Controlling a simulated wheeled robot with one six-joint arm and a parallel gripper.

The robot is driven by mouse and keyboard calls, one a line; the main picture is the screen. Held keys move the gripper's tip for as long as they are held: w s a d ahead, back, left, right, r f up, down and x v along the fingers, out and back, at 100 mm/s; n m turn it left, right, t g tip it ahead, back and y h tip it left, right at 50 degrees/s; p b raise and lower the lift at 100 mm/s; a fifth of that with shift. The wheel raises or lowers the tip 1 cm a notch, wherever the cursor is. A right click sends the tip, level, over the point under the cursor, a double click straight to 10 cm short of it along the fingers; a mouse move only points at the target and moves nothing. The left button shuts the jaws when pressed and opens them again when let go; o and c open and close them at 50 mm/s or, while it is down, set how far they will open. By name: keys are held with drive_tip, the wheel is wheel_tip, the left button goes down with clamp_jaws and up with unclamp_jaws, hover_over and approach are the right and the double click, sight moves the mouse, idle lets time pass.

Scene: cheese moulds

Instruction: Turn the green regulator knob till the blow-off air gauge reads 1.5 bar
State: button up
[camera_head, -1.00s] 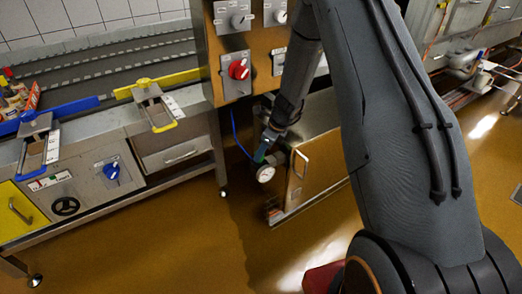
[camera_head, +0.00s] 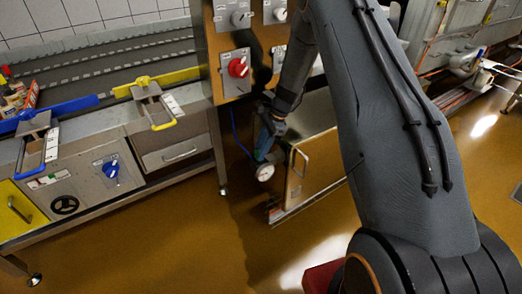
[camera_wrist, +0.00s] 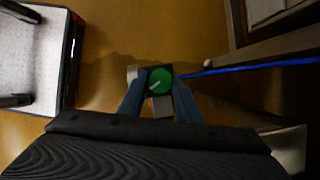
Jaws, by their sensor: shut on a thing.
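The green regulator knob (camera_wrist: 159,80) shows from above in the wrist view, round with a pale line across it. It lies between the two blue fingers of my gripper (camera_wrist: 160,92), which is shut on it. In the head view my gripper (camera_head: 264,148) reaches down to the regulator beside the steel cabinet, and the knob is hidden there. The white round gauge (camera_head: 265,173) hangs just below the fingers in the head view. Its needle and scale are too small to read.
A blue hose (camera_wrist: 245,63) runs right from the regulator. The steel cabinet (camera_head: 312,160) with a handle stands close on the right. A panel with a red knob (camera_head: 238,67) is above. A bench with a blue knob (camera_head: 111,170) is at left. The ochre floor below is clear.

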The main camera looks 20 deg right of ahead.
idle(0.5)
drive_tip(key=o, duration=1.1)
drive_tip(key=shift+c, duration=0.2)
